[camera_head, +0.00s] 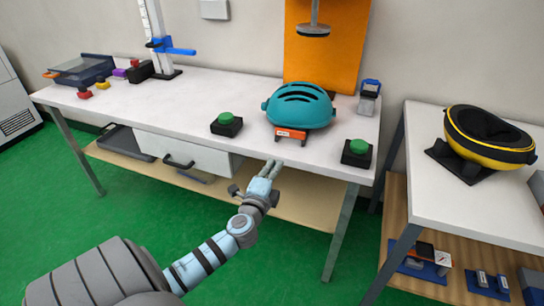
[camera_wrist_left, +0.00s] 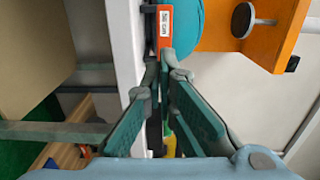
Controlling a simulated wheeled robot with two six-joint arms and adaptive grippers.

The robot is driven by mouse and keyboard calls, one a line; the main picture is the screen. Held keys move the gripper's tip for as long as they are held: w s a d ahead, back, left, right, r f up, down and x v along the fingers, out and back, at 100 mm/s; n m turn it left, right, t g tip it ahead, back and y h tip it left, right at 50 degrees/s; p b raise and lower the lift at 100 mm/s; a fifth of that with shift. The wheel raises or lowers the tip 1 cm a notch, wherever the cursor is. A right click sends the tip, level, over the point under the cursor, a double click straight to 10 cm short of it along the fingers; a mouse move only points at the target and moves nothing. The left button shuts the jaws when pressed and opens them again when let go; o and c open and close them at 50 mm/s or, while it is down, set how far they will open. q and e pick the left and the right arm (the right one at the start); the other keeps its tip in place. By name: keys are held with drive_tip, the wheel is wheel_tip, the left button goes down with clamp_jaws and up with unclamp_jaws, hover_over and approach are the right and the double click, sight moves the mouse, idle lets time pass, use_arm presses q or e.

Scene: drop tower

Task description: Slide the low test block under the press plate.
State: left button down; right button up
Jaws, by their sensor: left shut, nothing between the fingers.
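An orange-red block (camera_head: 291,134) with a white label sits near the table's front edge, at the front underside of a teal helmet (camera_head: 298,106); I cannot tell whether it bears the helmet. It also shows in the left wrist view (camera_wrist_left: 164,28). The grey round press plate (camera_head: 313,31) hangs above and behind the helmet, in front of an orange panel, and it also shows in the left wrist view (camera_wrist_left: 243,20). My left gripper (camera_head: 272,166) is shut and empty at the table's front edge, just short of the block. My right gripper is out of view.
Black boxes with green buttons stand left (camera_head: 227,123) and right (camera_head: 357,152) of the helmet. A blue-handled weight (camera_head: 369,97) stands behind right. A scale stand (camera_head: 158,40) is at the back left. A yellow-black helmet (camera_head: 490,135) sits on the right table. The left tabletop has free room.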

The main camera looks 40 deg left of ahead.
use_arm(q)
drive_tip(key=m+b, duration=0.1)
drive_tip(key=b, duration=0.1)
drive_tip(key=m+h+b, duration=0.1)
drive_tip(key=m+b, duration=0.3)
drive_tip(key=m, duration=1.4)
approach(288, 131)
drive_tip(key=x, duration=0.6)
drive_tip(key=shift+w+f, duration=0.15)
drive_tip(key=shift+f, duration=0.1)
drive_tip(key=shift+w+a, duration=0.15)
drive_tip(key=shift+w, duration=0.15)
drive_tip(key=shift+r, duration=0.1)
